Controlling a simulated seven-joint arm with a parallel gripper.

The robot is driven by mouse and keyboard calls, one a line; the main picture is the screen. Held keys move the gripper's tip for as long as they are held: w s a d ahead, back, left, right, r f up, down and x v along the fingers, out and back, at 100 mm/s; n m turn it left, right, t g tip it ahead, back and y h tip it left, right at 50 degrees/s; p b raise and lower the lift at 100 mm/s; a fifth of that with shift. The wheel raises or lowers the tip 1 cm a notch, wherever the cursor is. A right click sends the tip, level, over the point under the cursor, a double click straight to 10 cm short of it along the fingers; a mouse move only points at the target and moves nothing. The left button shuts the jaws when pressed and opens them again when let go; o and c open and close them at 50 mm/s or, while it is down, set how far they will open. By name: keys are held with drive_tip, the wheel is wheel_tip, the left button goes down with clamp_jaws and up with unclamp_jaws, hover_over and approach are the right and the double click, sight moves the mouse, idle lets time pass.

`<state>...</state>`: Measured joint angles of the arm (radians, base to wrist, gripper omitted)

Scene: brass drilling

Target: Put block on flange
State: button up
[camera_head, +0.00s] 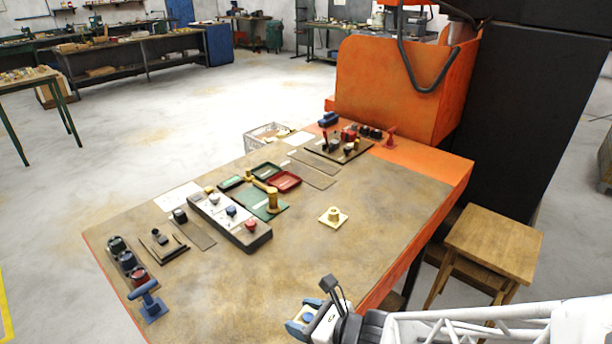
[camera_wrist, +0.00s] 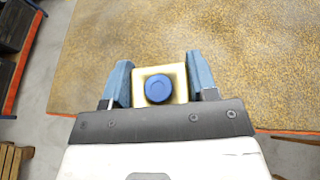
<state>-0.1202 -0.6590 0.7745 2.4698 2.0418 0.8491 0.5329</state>
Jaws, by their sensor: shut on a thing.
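My gripper (camera_wrist: 160,70) has its two blue fingers on either side of a cream square block with a round blue top (camera_wrist: 160,88), and is shut on it. In the head view my gripper (camera_head: 308,316) is at the bottom, by the table's front edge. The block is small and partly hidden by the fingers there. A cream square flange with a brass round boss (camera_head: 333,216) sits on the table, behind my gripper and slightly right of it. It is apart from the block. The flange does not show in the wrist view.
The worn brown table (camera_head: 300,255) is clear around the flange. Left of it stand a brass cylinder (camera_head: 272,199) on a green mat and a control box with knobs (camera_head: 230,222). A red tray (camera_head: 285,181) lies behind. A wooden stool (camera_head: 495,240) stands right of the table.

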drive_tip(key=w+d+r+n+g, duration=0.1)
drive_tip(key=w+d, duration=0.4)
drive_tip(key=w, duration=0.6)
drive_tip(key=w+d+r+n+g+y, duration=0.1)
drive_tip(key=w+d, duration=0.5)
drive_tip(key=w, duration=0.6)
wheel_tip(320, 180, up, 2)
drive_tip(key=shift+w+d+r+n+g+y, duration=0.15)
drive_tip(key=shift+d+n+g+y, duration=0.15)
drive_tip(key=shift+n+g, duration=0.25)
drive_tip(key=shift+w, duration=0.1)
hover_over(331, 210)
drive_tip(key=shift+f, duration=0.8)
drive_tip(key=shift+f, duration=1.75)
drive_tip(key=shift+f, duration=0.1)
